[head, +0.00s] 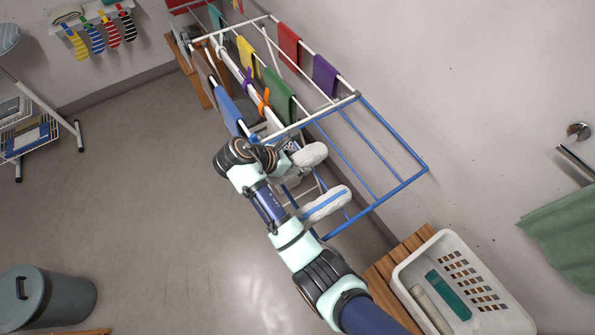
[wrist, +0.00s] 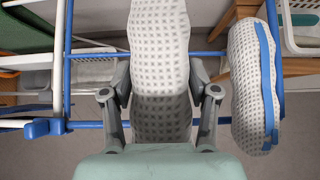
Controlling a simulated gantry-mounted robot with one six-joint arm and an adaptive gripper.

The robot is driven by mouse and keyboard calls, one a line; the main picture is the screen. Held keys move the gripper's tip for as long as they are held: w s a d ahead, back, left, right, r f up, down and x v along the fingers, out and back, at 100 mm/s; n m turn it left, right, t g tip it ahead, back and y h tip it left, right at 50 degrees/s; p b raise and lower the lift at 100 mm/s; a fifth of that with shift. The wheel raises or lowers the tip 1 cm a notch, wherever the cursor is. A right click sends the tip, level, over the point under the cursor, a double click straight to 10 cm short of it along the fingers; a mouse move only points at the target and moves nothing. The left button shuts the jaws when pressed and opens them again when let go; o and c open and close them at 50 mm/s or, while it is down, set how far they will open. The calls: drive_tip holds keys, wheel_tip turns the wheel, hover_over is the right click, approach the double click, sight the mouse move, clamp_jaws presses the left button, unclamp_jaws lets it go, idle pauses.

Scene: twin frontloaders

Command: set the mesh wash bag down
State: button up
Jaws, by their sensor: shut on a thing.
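My gripper (wrist: 160,92) is shut on a pale dotted mesh wash bag (wrist: 160,40), with one finger on each side of it. In the head view the bag (head: 309,155) shows beyond my wrist, over the blue-framed end of the drying rack. A second pale dotted piece with a blue strip (wrist: 240,90) is to the right in the wrist view. It also shows in the head view (head: 322,207), beside my forearm. I cannot tell whether the two pieces are joined, or whether either touches the rack bars. My fingers are mostly hidden in the head view.
The drying rack (head: 366,132) has blue bars at its near end and hung cloths farther back. A white laundry basket (head: 402,268) stands on a wooden bench (head: 378,272) at lower right. A grey bin (head: 70,300) is at lower left.

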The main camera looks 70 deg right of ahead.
drive_tip(key=shift+f, duration=2.4)
drive_tip(key=o, duration=1.2)
drive_tip(key=shift+o, duration=0.2)
drive_tip(key=v, duration=1.1)
drive_tip(key=shift+r+p, duration=0.15)
drive_tip(key=shift+p, duration=0.2)
drive_tip(key=shift+w+a+r, duration=0.3)
drive_tip(key=shift+f, duration=0.1)
